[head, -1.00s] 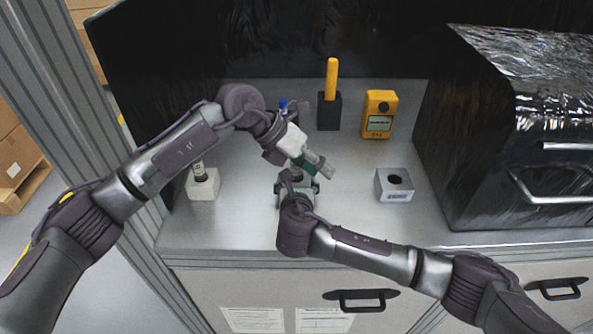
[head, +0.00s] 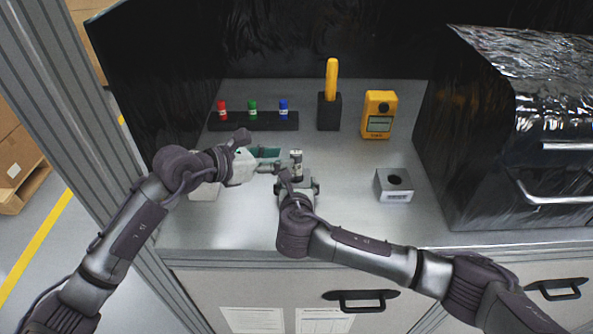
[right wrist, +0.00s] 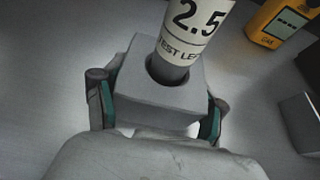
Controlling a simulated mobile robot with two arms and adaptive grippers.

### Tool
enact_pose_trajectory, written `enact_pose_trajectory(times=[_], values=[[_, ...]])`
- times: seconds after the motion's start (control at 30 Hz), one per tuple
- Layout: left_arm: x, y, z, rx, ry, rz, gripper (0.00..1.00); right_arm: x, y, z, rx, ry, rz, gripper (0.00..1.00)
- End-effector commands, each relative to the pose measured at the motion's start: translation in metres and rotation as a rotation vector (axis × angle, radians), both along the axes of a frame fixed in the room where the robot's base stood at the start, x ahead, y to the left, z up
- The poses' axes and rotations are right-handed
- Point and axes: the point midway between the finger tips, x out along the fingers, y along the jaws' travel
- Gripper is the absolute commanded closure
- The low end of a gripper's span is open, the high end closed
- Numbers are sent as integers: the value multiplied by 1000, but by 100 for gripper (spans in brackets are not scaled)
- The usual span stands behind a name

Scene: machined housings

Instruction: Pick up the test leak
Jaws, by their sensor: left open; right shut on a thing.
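The test leak (head: 296,158), a pale cylinder with a dark band and printed label, stands in a grey block; its label reads 2.5 in the right wrist view (right wrist: 187,38). My right gripper (right wrist: 157,112) is shut on this block (right wrist: 160,95), one teal-padded finger on either side; the same gripper (head: 297,190) shows at the table's middle in the head view. My left gripper (head: 275,158) is open, just left of the test leak, its fingers pointing right towards it. Whether a fingertip touches it is unclear. The leak's lower end is hidden in the block.
A white block (head: 205,192) is partly hidden under my left arm. A rack (head: 270,121) with red, green and blue vials, a yellow-handled tool (head: 331,80) and a yellow meter (head: 378,115) stand behind. An empty holed block (head: 395,187) and a black foil-covered box (head: 480,130) are right.

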Motion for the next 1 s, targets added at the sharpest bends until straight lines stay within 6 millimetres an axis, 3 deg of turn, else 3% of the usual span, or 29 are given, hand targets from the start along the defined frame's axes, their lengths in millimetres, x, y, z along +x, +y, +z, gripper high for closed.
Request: enact_pose_trajectory(times=[0.43, 0.73, 0.77, 1.0], values=[[28, -38, -19, -2, 3, 0, 60, 0, -1, -1, -1, 2, -2, 66], [31, -42, -22, 0, 1, 0, 60, 0, -1, -1, -1, 2, -3, 66], [31, -42, -22, 0, 1, 0, 61, 0, -1, -1, -1, 2, -2, 66], [31, -42, -22, 0, 1, 0, 100, 0, -1, -1, -1, 2, -2, 66]])
